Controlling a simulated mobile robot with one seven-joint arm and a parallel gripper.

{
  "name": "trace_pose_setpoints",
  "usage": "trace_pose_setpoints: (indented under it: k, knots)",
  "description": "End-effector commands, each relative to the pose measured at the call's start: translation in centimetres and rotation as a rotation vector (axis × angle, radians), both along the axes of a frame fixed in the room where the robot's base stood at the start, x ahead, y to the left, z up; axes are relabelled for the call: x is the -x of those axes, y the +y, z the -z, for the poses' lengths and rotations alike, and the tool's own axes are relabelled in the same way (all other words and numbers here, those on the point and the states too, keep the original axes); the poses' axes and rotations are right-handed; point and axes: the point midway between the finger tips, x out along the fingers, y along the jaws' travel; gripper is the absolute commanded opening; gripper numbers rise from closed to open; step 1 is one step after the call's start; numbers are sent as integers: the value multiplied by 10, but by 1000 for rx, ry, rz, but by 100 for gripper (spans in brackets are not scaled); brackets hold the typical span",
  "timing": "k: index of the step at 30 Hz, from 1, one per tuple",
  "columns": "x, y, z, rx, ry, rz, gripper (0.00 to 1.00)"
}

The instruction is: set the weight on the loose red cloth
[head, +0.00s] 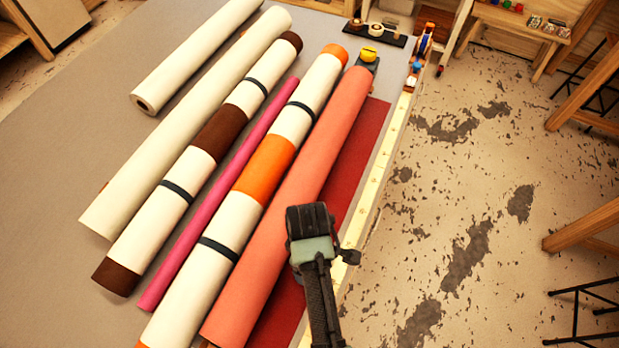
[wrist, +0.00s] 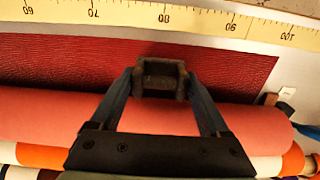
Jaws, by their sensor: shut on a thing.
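A loose dark red cloth (head: 367,143) lies flat along the right edge of the table, partly under the coral roll. It also shows as a textured red band (wrist: 60,60) in the wrist view. My gripper (wrist: 160,80) is shut on a dark block-shaped weight (wrist: 161,67). In the wrist view the weight overlaps the cloth and the near edge of the coral roll (wrist: 50,115); whether it touches either is unclear. In the head view my gripper (head: 308,222) is over the coral roll and cloth edge, and I cannot make out the weight apart from it.
Several rolls lie side by side left of the cloth, including an orange-banded roll (head: 264,167) and a pink roll (head: 222,190). A yellow measuring strip (head: 385,155) runs along the table's right edge. A yellow-topped object (head: 369,55) stands at the coral roll's far end.

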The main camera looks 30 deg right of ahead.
Motion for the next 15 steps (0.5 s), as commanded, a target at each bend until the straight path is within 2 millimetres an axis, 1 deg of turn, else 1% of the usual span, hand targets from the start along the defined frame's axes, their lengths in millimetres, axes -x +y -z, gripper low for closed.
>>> trace_pose_setpoints:
  k: [2, 6, 9, 12, 15]
  knots:
    - [-1, 0, 6, 0, -1, 0, 0]
    - [0, 0, 25, -1, 1, 0, 0]
    - [0, 0, 35, 0, 0, 0, 0]
    - [-1, 0, 41, 1, -2, 0, 0]
    - [-1, 0, 41, 1, -3, 0, 0]
